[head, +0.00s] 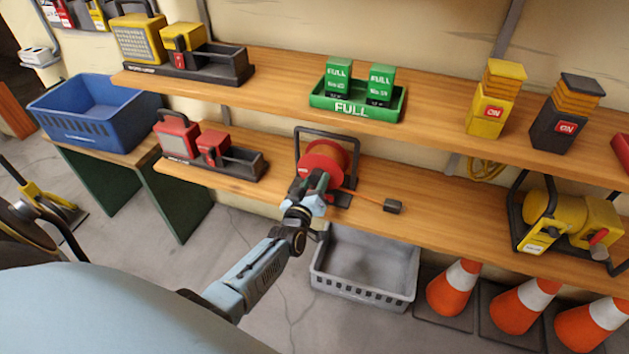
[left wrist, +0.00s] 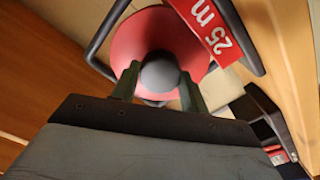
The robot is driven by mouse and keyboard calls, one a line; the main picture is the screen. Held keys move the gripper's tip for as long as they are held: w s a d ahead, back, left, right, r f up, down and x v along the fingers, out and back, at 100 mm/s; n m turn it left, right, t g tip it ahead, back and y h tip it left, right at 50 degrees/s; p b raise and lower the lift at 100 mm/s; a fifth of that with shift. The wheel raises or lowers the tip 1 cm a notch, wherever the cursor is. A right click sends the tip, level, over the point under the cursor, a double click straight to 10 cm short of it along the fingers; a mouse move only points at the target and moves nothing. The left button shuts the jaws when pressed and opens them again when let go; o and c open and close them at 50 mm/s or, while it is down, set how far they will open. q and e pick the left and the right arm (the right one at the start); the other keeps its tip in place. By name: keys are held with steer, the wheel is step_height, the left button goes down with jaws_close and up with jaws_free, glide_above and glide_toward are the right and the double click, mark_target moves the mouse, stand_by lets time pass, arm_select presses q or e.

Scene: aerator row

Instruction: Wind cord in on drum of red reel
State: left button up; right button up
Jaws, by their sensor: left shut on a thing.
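The red reel (head: 322,160) stands in its dark frame on the lower wooden shelf in the head view. An orange cord (head: 366,199) runs from it to the right along the shelf and ends in a dark plug (head: 392,206). My left gripper (head: 314,183) reaches the front of the reel. In the left wrist view the red reel (left wrist: 137,38) fills the top, with a "25 m" label (left wrist: 212,30). There the left gripper (left wrist: 158,82) has its fingers on either side of a round dark grey knob (left wrist: 160,74) and is shut on it. The right gripper is not in view.
A yellow reel (head: 565,222) stands further right on the same shelf. A red lamp set (head: 205,150) is to the left. A green tray (head: 355,110) sits on the upper shelf. A grey crate (head: 365,292) and orange cones (head: 455,285) stand on the floor below.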

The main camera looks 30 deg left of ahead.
arm_select(q)
steer(key=shift+m, duration=0.6)
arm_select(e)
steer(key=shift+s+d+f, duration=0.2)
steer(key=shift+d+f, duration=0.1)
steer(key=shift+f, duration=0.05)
arm_select(q)
steer(key=o, duration=1)
steer(key=shift+s, duration=0.1)
steer(key=shift+s, duration=0.15)
steer(key=p+v, duration=0.4)
steer(key=v, duration=0.9)
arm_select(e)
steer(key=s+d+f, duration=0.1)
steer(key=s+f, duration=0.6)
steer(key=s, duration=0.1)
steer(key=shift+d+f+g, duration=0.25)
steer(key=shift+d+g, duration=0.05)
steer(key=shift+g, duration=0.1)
